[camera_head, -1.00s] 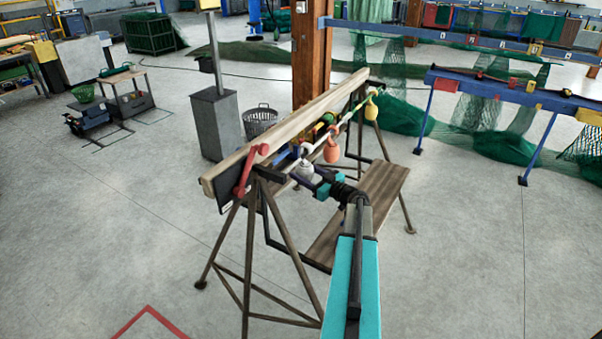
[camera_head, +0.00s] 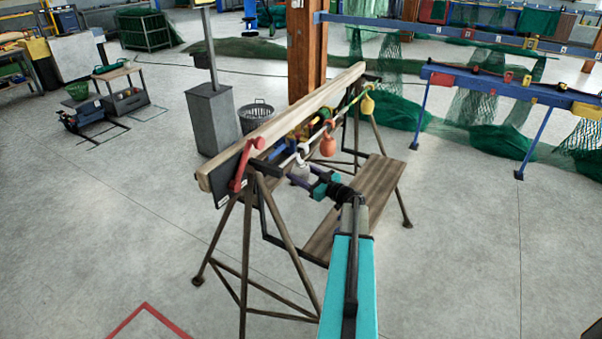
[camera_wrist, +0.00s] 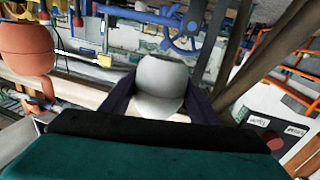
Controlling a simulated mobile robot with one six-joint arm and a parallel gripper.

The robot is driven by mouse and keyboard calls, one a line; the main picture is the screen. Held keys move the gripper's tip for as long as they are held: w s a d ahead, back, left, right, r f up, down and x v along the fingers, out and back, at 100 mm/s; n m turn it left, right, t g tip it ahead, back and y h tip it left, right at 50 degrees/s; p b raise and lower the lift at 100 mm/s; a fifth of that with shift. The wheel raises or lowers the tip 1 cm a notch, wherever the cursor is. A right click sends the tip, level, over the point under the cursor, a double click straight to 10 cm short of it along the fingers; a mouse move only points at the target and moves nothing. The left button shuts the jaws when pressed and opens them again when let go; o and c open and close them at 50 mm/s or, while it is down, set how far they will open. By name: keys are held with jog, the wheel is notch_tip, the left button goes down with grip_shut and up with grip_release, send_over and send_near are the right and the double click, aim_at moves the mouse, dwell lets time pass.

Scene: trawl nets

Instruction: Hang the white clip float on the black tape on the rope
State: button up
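The white clip float (camera_head: 300,172) is at the tip of my gripper (camera_head: 314,182), close beside the near end of the rope under the wooden beam. In the wrist view the white float (camera_wrist: 161,84) sits between the two dark fingers of my gripper (camera_wrist: 160,104), which look closed on its sides. The rope (camera_head: 346,110) runs along the beam's right side. An orange float (camera_head: 328,145) and a yellow float (camera_head: 368,103) hang from it farther along. The black tape cannot be made out. Whether the white float's clip touches the rope cannot be told.
The wooden beam (camera_head: 285,115) rests on metal trestles, with a red clamp (camera_head: 244,165) at its near end. A wooden bench plank (camera_head: 365,200) lies low to the right. The orange float (camera_wrist: 27,48) is close on the left in the wrist view. Open floor surrounds the stand.

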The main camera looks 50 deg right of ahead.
jog(key=o, duration=0.5)
jog(key=shift+c, duration=0.2)
jog(key=shift+s, duration=0.15)
jog(key=s+b, duration=0.4)
jog(key=s, duration=0.9)
jog(key=shift+s+d, duration=0.3)
jog(key=shift+d, duration=0.1)
jog(key=shift+s, duration=0.1)
